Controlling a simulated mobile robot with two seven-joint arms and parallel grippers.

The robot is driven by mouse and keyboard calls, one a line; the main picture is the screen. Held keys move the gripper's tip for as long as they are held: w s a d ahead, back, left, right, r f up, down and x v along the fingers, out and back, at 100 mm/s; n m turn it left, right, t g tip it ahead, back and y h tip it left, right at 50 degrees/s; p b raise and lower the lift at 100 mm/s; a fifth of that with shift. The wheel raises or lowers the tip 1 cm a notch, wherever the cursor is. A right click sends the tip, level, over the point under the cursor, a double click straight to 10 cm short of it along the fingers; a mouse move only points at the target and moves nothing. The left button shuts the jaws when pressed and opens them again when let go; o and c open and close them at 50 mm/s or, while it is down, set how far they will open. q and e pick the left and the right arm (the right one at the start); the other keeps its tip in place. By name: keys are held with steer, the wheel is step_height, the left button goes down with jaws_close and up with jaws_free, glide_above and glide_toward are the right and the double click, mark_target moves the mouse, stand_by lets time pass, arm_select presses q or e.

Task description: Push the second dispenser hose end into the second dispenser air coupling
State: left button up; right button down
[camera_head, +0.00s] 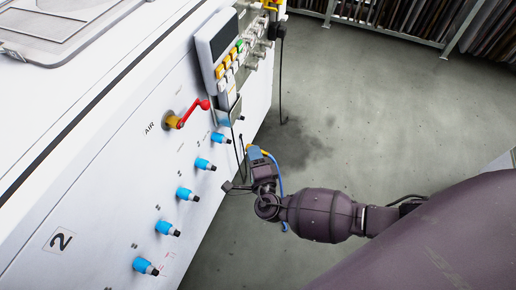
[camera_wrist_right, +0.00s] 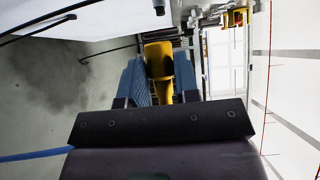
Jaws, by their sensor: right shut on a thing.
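My right gripper (camera_head: 258,152) is beside the white machine panel, its blue fingers shut on a yellow hose end (camera_wrist_right: 158,60). The fingers (camera_wrist_right: 160,82) sit on either side of it in the right wrist view. A blue hose (camera_head: 281,182) hangs under the gripper and also shows at the left of the wrist view (camera_wrist_right: 35,155). Blue couplings with dark tips stand in a row on the panel, such as one near the gripper (camera_head: 220,138) and another lower down (camera_head: 186,194). I cannot tell which is the second dispenser's. The hose end is apart from them. My left gripper is not in view.
A red-handled valve (camera_head: 187,114) marked AIR sticks out of the panel. A control box (camera_head: 216,40) with coloured buttons is above it, and thin black cables hang near the gripper. The grey floor (camera_head: 370,110) on the right is clear, with a rack at the back.

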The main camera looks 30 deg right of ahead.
arm_select(q)
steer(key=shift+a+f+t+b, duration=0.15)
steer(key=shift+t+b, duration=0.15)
steer(key=shift+b, duration=0.4)
arm_select(e)
steer(key=shift+w+a, duration=1.3)
steer(key=shift+w, duration=0.3)
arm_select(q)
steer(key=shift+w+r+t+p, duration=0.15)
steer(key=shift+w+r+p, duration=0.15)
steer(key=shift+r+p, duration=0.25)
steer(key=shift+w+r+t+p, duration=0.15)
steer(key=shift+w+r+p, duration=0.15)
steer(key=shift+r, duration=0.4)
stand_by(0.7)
arm_select(e)
steer(key=shift+w+a, duration=0.3)
steer(key=shift+w, duration=0.05)
stand_by(0.6)
steer(key=c, duration=0.8)
jaws_free()
